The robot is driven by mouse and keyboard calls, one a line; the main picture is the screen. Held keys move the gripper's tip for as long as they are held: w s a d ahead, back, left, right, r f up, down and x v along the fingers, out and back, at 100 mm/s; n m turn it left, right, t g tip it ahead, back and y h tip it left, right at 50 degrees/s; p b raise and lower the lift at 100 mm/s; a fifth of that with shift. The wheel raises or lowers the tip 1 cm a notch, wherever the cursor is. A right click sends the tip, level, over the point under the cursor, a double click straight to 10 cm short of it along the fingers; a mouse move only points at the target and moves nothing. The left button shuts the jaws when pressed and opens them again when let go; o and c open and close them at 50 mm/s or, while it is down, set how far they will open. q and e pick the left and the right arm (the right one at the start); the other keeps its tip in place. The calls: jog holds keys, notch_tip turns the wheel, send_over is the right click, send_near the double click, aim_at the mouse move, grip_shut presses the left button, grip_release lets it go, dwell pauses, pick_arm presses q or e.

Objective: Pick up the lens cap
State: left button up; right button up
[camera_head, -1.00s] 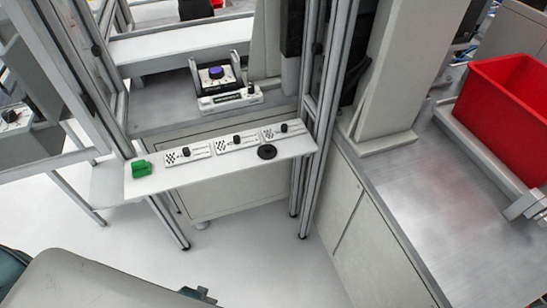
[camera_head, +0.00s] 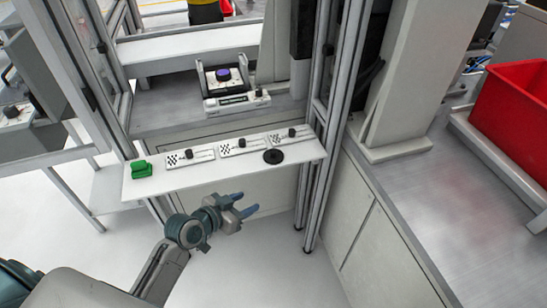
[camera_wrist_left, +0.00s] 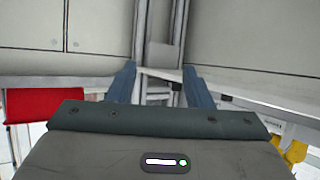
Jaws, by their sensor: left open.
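A flat black round disc, which looks like the lens cap (camera_head: 273,156), lies near the right end of a narrow white shelf (camera_head: 215,174). My left gripper (camera_head: 250,203) is in front of and below the shelf, left of the disc and apart from it. Its blue fingers are open and empty. In the left wrist view the two fingers of my left gripper (camera_wrist_left: 160,85) stand apart with nothing between them, and the disc does not show. My right gripper is not in view.
A green block (camera_head: 140,169) sits at the shelf's left end. Several checkered plates with black knobs line the shelf, such as the right plate (camera_head: 290,139). Metal posts (camera_head: 322,150) stand at the shelf's right end. A red bin (camera_head: 518,115) is at the far right.

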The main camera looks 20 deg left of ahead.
aim_at(271, 153)
pick_arm(q)
jog(key=w+r+t, duration=0.1)
jog(key=w, duration=0.1)
jog(key=w+a+r+t, duration=0.1)
jog(key=w+r, duration=0.1)
jog(key=w+r+t, duration=0.1)
jog(key=w+r, duration=0.1)
jog(key=shift+w+a+r+h, duration=0.15)
jog(key=shift+w+a+h, duration=0.15)
jog(key=shift+a, duration=0.1)
jog(key=x, duration=0.4)
jog(key=shift+w+d+p, duration=0.2)
jog(key=shift+w+p, duration=0.15)
jog(key=shift+p, duration=0.05)
jog(key=x, duration=0.1)
jog(key=p+x, duration=0.1)
jog(key=x, duration=0.2)
jog(key=shift+w+d+r+p, duration=0.15)
jog(key=shift+w+r+p, duration=0.05)
jog(key=shift+w+p, duration=0.15)
jog(key=shift+w+d+f, duration=0.15)
jog(key=shift+w+f, duration=0.1)
jog(key=shift+w, duration=0.15)
jog(key=shift+s, duration=0.1)
grip_shut()
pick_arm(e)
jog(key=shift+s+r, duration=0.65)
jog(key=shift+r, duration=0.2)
